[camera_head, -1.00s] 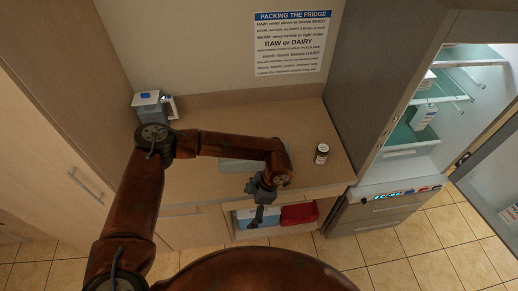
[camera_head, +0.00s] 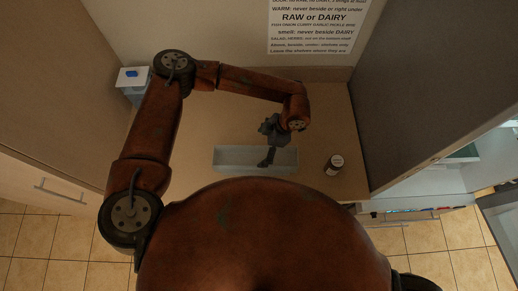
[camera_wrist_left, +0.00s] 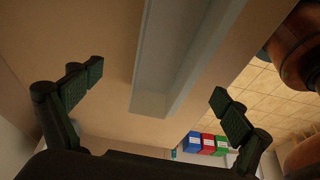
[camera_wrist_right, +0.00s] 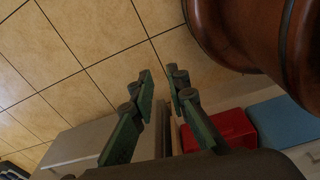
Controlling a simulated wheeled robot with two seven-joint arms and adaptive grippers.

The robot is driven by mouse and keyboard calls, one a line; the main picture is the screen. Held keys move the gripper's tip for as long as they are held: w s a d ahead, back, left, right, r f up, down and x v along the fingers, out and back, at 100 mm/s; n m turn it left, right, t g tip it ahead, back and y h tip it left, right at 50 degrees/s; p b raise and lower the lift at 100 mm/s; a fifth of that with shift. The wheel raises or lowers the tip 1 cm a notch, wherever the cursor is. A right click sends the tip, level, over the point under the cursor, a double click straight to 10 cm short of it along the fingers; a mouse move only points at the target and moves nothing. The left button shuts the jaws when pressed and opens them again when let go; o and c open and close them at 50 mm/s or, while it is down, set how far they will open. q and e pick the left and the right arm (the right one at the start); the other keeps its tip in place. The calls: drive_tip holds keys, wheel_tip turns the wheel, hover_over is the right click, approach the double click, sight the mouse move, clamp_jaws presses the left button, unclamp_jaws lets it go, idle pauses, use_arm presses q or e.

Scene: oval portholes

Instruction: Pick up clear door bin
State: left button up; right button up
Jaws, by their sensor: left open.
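The clear door bin (camera_head: 228,158) is a long, pale, see-through tray lying on the counter near its front edge. It also shows in the left wrist view (camera_wrist_left: 180,50), running away between the fingers. My left gripper (camera_head: 268,155) is over the right half of the bin, pointing down. Its fingers are wide apart, with nothing between them; the head view does not show whether they touch the bin. My right gripper (camera_wrist_right: 160,82) shows only in its own wrist view, with its fingers a little apart and nothing between them, above the floor.
A small dark jar with a white lid (camera_head: 334,165) stands right of the bin. A white-lidded container (camera_head: 133,80) stands at the counter's back left. The fridge (camera_head: 455,160) is at the right. Red (camera_wrist_right: 222,130) and blue (camera_wrist_right: 285,125) bins sit below the counter.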

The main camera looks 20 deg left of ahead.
use_arm(q)
wheel_tip(320, 180, down, 2)
drive_tip(key=s+a+p, duration=0.1)
drive_tip(key=s, duration=0.2)
drive_tip(key=p, duration=0.2)
hover_over(256, 163)
drive_tip(key=f, duration=0.4)
drive_tip(key=shift+w+f, duration=0.15)
drive_tip(key=shift+w, duration=0.05)
drive_tip(key=shift+s+a+f, duration=0.1)
drive_tip(key=shift+s+f, duration=0.05)
drive_tip(key=shift+s, duration=0.35)
drive_tip(key=shift+w, duration=0.3)
drive_tip(key=c, duration=0.5)
drive_tip(key=shift+s, duration=0.2)
drive_tip(key=shift+c, duration=1.4)
drive_tip(key=c, duration=0.6)
use_arm(e)
drive_tip(key=shift+s+r, duration=0.45)
drive_tip(key=shift+r, duration=0.25)
drive_tip(key=shift+s+r, duration=0.45)
drive_tip(key=shift+r, duration=0.2)
